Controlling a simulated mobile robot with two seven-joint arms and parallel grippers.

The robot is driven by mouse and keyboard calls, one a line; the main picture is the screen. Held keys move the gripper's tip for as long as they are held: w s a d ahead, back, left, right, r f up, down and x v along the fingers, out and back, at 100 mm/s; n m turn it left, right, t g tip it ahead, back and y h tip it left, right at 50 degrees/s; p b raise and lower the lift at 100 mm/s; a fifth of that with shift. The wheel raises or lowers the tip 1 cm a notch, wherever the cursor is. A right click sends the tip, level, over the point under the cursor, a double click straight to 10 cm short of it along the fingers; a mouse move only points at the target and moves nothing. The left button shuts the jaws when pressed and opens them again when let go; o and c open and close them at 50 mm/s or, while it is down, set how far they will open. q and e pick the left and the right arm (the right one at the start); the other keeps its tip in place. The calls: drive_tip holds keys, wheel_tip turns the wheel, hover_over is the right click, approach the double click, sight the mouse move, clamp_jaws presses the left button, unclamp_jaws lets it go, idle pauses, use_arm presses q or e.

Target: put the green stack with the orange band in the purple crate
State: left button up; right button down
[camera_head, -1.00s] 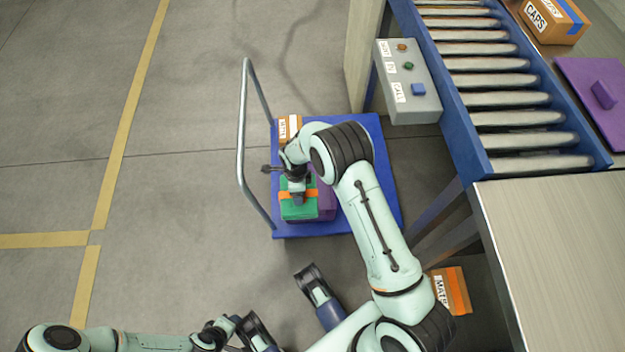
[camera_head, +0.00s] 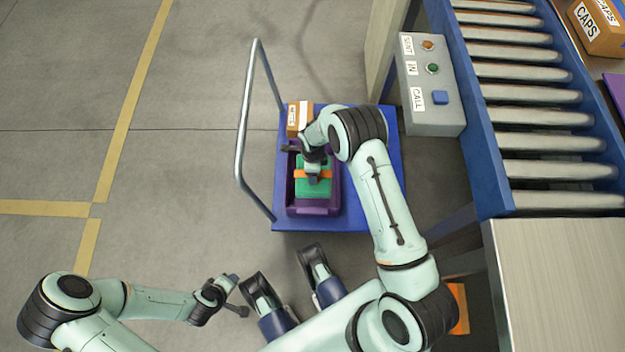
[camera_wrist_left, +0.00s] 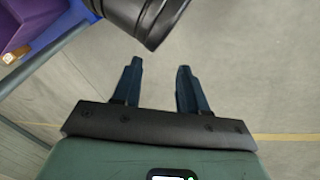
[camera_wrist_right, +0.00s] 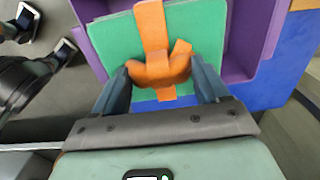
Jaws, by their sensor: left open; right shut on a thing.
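The green stack (camera_head: 303,188) with its orange band (camera_head: 300,174) is within the outline of the purple crate (camera_head: 316,211) in the head view. My right gripper (camera_head: 313,177) is over it, shut on the band's orange knot (camera_wrist_right: 160,72) in the right wrist view. Purple crate wall (camera_wrist_right: 248,35) shows beside and beyond the stack there. I cannot tell whether the stack touches the crate floor. My left gripper (camera_head: 239,294) is open and empty, over the floor left of my base; its two fingers (camera_wrist_left: 160,68) are apart in the left wrist view.
The crate stands on a blue cart (camera_head: 378,215) with a grey handle (camera_head: 242,120). A small brown box (camera_head: 293,120) is behind the crate. A button panel (camera_head: 432,90) and roller conveyor (camera_head: 530,118) stand at right. The floor at left is clear.

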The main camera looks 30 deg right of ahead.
wheel_tip(320, 180, down, 5)
drive_tip(key=shift+f+b, duration=0.1)
drive_tip(key=shift+b, duration=0.45)
wheel_tip(320, 180, down, 3)
drive_tip(key=shift+r+b, duration=0.1)
drive_tip(key=shift+b, duration=0.3)
wheel_tip(320, 180, down, 5)
drive_tip(key=shift+f+b, duration=0.1)
drive_tip(key=shift+b, duration=0.7)
use_arm(q)
drive_tip(key=s+a+f+g, duration=0.1)
drive_tip(key=s+f, duration=0.2)
drive_tip(key=f, duration=0.3)
drive_tip(key=shift+a, duration=0.35)
use_arm(e)
drive_tip(key=shift+w, duration=0.1)
use_arm(q)
drive_tip(key=shift+s, duration=0.1)
use_arm(e)
unclamp_jaws()
drive_tip(key=shift+f, duration=0.1)
use_arm(q)
drive_tip(key=shift+s+f, duration=0.2)
